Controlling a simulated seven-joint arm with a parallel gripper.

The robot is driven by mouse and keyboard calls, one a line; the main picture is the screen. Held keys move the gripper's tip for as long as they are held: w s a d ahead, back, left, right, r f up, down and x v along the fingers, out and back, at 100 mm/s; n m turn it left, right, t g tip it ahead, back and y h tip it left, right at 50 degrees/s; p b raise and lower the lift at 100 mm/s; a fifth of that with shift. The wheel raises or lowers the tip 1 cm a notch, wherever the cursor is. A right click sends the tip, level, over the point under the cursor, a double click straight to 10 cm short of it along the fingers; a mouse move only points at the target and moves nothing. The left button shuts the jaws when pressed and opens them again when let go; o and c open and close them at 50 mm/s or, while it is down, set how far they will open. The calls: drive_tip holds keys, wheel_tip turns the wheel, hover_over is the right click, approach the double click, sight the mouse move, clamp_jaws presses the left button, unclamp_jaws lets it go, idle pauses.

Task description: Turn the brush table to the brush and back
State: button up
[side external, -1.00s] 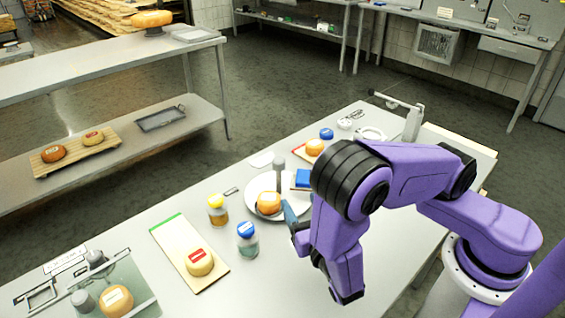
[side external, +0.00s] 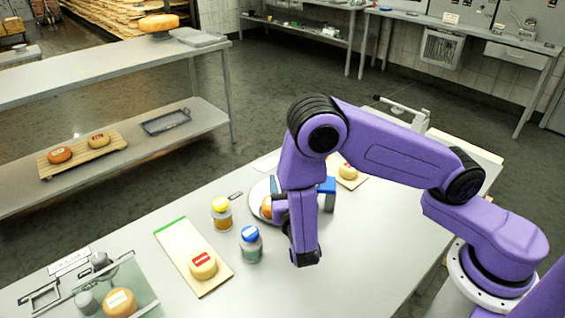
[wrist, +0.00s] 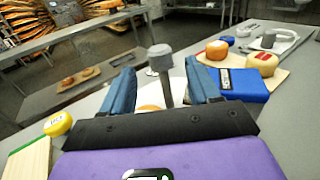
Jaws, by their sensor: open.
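The brush table is a round white plate, mostly hidden behind my arm in the side view, where its left edge (side external: 256,192) shows. An orange cheese wheel (side external: 266,207) sits on it, partly covered. In the wrist view the top of that wheel (wrist: 150,107) shows low between my fingers. A grey upright post with a thick round head, seemingly the brush (wrist: 160,60), stands beyond the wheel, between the fingers in the picture. My gripper (wrist: 162,78) is open, its two blue fingers spread. Whether either finger touches the plate cannot be told.
A blue box (wrist: 240,84) lies right of the fingers, with cheeses on a board (wrist: 272,78) behind it. A cheese on a green-edged board (side external: 182,245) lies further left.

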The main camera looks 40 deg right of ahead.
drive_tip(key=x, duration=0.8)
drive_tip(key=shift+w, duration=0.15)
drive_tip(key=shift+d, duration=0.1)
drive_tip(key=shift+c, duration=0.2)
clamp_jaws()
drive_tip(key=shift+y, duration=0.3)
drive_tip(key=n+t+y, duration=0.2)
drive_tip(key=n+y, duration=0.1)
drive_tip(key=shift+w+a+y, duration=0.1)
drive_tip(key=shift+a+y, duration=0.15)
drive_tip(key=shift+y, duration=0.05)
drive_tip(key=shift+o, duration=0.2)
unclamp_jaws()
